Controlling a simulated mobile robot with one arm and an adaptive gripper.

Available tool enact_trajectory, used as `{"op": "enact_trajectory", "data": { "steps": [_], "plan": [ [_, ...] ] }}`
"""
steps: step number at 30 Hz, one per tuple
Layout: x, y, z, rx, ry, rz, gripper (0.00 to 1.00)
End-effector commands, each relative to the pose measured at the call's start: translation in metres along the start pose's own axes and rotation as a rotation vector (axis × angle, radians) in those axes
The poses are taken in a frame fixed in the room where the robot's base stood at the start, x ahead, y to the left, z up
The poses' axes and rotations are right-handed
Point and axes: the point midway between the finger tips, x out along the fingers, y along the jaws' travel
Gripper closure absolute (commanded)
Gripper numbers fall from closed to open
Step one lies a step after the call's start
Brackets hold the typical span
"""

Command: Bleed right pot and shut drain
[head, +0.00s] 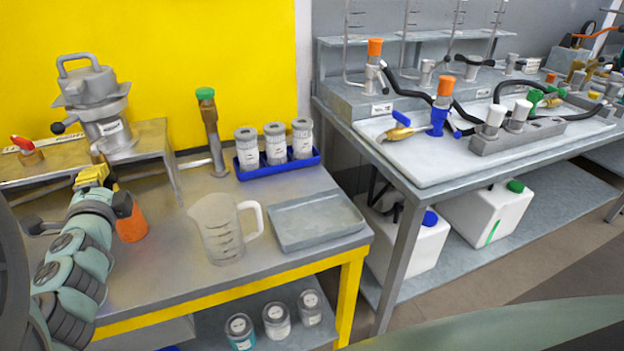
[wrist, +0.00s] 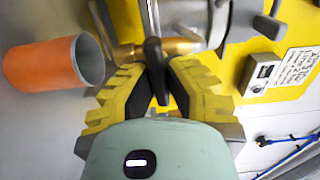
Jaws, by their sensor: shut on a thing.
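A grey metal pot (head: 97,103) with a top handle and a black side knob stands on a raised metal stand at the back left. My gripper (head: 92,174), with yellow fingers, is in front of the stand below the pot. In the wrist view my gripper (wrist: 157,82) is shut on a black lever (wrist: 153,60) of a brass drain valve (wrist: 181,46). An orange cup (head: 131,224) stands on the bench beside my gripper. It also shows in the wrist view (wrist: 42,66), left of the valve, with its open rim towards the valve. The valve is hidden in the head view.
A clear measuring jug (head: 219,232) and a grey tray (head: 318,219) stand on the bench right of my arm. Behind are a green-capped post (head: 211,132) and a blue tray (head: 250,173) with white jars. A red-handled fitting (head: 26,150) sits on the stand's left.

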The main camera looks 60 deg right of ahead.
Motion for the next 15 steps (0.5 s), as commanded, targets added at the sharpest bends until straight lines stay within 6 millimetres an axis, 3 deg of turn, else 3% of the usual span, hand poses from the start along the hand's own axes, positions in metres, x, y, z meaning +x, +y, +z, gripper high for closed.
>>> {"op": "enact_trajectory", "data": {
  "steps": [15],
  "plan": [
    [-0.0001,0.0014,0.0002,0.049,0.000,0.003,1.00]
  ]
}}
